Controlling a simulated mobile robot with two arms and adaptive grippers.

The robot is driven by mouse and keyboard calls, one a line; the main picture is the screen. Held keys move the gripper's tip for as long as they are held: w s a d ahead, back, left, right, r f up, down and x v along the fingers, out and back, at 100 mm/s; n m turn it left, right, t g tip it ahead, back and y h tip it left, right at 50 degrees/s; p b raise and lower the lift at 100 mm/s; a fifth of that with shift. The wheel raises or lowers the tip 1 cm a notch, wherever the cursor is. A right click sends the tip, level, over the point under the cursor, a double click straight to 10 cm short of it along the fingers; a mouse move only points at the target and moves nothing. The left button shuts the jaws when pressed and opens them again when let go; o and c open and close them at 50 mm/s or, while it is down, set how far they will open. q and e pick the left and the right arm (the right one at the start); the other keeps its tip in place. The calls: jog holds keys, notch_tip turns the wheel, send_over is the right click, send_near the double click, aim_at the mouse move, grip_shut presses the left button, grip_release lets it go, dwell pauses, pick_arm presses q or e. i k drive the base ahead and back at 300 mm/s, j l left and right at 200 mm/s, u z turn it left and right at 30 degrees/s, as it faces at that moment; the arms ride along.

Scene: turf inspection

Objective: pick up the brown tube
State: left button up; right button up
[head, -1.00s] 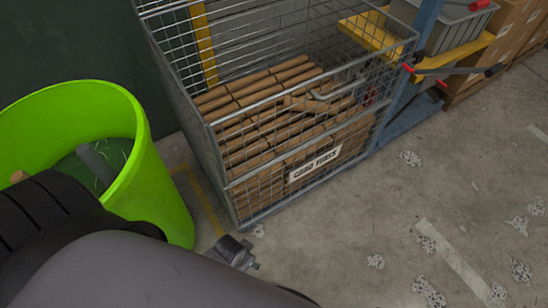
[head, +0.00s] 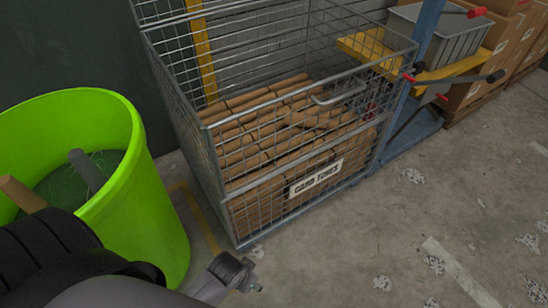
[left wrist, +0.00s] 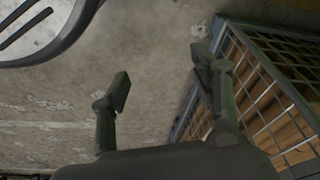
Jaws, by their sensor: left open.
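A brown tube (head: 22,193) leans in the bright green bin (head: 150,205) at the left of the head view. Its upper end shows, and my dark arm hides its lower part. A grey tube (head: 87,168) leans beside it in the bin. Many more brown card tubes (head: 262,150) lie stacked in the wire cage (head: 228,205). My left gripper (left wrist: 162,78) is open in the left wrist view, with nothing between its fingers. Bare floor shows beyond it, and the cage mesh (left wrist: 270,75) is close to its right finger. My right gripper is not in view.
A sign reading "card tubes" (head: 316,178) hangs on the cage front. A blue post (head: 425,50), a grey crate (head: 445,40) and cardboard boxes (head: 495,45) stand at the back right. The concrete floor (head: 345,240) is mostly clear, with scattered white shreds (head: 412,176).

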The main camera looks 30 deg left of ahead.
aim_at(26, 199)
jog(key=u, duration=2.65)
